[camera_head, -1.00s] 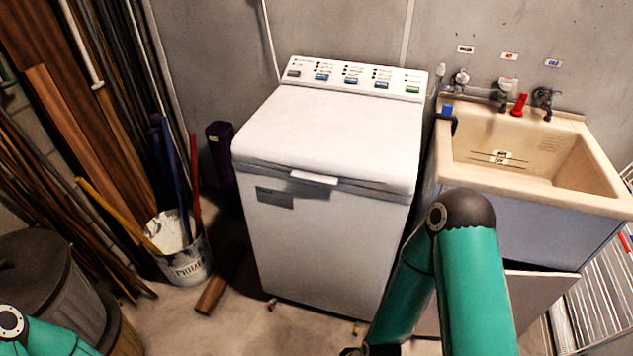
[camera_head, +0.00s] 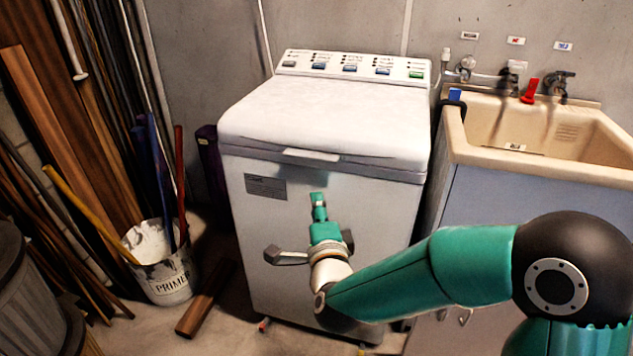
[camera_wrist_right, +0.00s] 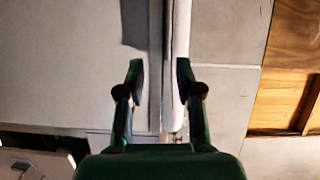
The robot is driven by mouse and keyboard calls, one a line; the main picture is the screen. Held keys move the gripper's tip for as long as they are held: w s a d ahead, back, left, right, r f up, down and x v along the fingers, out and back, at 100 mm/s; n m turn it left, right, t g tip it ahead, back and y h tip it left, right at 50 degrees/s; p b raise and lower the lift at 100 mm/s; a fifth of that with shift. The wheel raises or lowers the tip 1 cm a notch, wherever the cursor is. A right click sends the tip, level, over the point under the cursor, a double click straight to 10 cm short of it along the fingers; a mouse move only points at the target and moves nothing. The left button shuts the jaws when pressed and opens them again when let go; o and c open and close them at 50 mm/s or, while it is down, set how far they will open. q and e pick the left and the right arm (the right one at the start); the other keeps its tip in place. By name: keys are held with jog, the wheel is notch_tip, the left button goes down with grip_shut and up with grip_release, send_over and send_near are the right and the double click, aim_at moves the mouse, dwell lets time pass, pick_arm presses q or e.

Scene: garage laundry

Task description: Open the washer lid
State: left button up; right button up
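The white washer (camera_head: 330,225) stands in the middle of the head view. Its lid (camera_head: 330,115) is down, with a pale handle lip (camera_head: 311,154) at the front edge. My right gripper (camera_head: 318,203) is in front of the washer's front panel, below the handle lip in the picture. In the right wrist view the gripper (camera_wrist_right: 160,76) has its two fingers apart with nothing between them. A pale vertical strip (camera_wrist_right: 181,35), apparently the lid's front edge or lip, runs beyond the right fingertip. I cannot tell whether they touch. My left gripper is out of view.
A beige sink (camera_head: 545,165) stands close to the washer's right side, with taps behind it. A paint bucket (camera_head: 165,282) holding poles and long boards (camera_head: 85,150) is at the left. A short plank (camera_head: 205,300) lies on the floor.

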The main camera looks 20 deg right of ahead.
pick_arm(q)
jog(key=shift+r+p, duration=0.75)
jog(key=shift+p, duration=0.3)
pick_arm(e)
jog(key=shift+m, duration=0.3)
jog(key=w+d, duration=0.1)
jog(key=w, duration=0.4)
jog(key=w+d, duration=0.1)
jog(key=w, duration=0.5)
jog(key=w+d+r, duration=0.1)
jog(key=w, duration=0.4)
jog(key=shift+w+d, duration=0.25)
jog(key=shift+d, duration=0.05)
grip_shut()
jog(key=shift+f, duration=0.1)
